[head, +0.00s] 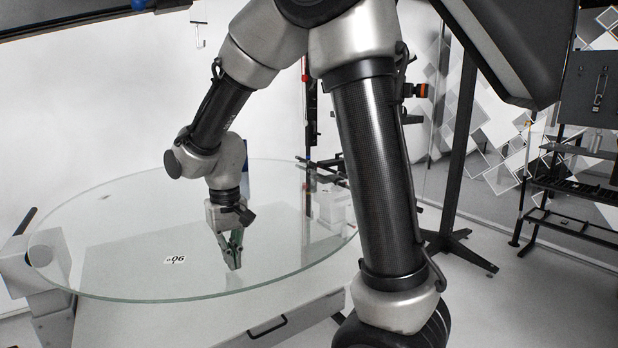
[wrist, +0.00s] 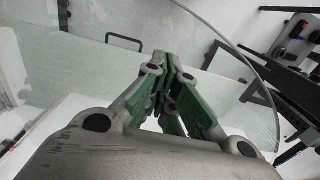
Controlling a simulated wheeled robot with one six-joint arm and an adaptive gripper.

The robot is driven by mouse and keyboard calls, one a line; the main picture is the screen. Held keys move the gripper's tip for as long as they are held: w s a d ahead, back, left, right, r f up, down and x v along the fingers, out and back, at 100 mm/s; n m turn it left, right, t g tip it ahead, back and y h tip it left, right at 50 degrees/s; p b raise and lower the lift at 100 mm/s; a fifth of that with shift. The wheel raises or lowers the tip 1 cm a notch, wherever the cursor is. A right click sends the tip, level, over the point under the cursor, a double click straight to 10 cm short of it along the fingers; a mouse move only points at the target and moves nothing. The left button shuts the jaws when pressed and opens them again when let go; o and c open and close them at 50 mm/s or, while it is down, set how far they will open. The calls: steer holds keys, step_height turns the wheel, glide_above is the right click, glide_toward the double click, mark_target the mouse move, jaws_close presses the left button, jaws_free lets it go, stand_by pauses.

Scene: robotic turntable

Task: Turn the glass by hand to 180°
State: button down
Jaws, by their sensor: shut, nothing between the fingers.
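The glass (head: 130,225) is a large, clear round disc with a greenish edge, lying flat. A small white label reading about 90° (head: 174,260) shows on it at the front left. My gripper (head: 234,266) points down over the front right part of the disc, its green-lined fingers shut with nothing held. In the wrist view my gripper (wrist: 178,58) shows its fingertips together over the glass (wrist: 225,45), whose curved edge runs down the right. I cannot tell whether the fingertips touch the glass.
A grey unit (head: 48,262) stands at the disc's left edge. A drawer front with a dark handle (head: 267,327) is below the disc. A black stand (head: 455,190) and a dark rack (head: 575,190) stand to the right. Part of my arm covers the disc's right side.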

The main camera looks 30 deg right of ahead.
mark_target(167, 279)
steer(key=shift+f, duration=0.9)
steer(key=shift+a, duration=0.1)
steer(key=shift+w+a+r, duration=0.1)
steer(key=shift+w+a, duration=0.15)
steer(key=shift+a, duration=0.6)
steer(key=shift+w+a, duration=0.2)
steer(key=shift+a, duration=0.65)
steer(key=shift+w+a, duration=0.3)
steer(key=shift+a, duration=0.6)
steer(key=shift+w+a, duration=0.25)
steer(key=shift+a, duration=0.75)
steer(key=shift+w+a, duration=0.35)
steer(key=shift+a, duration=0.45)
steer(key=shift+w+a, duration=0.35)
steer(key=shift+a, duration=0.4)
steer(key=shift+w+a+f, duration=0.15)
steer(key=shift+w+a, duration=0.25)
steer(key=shift+a, duration=0.4)
steer(key=shift+w+a+f, duration=0.1)
steer(key=shift+w+a, duration=0.25)
steer(key=shift+a, duration=0.55)
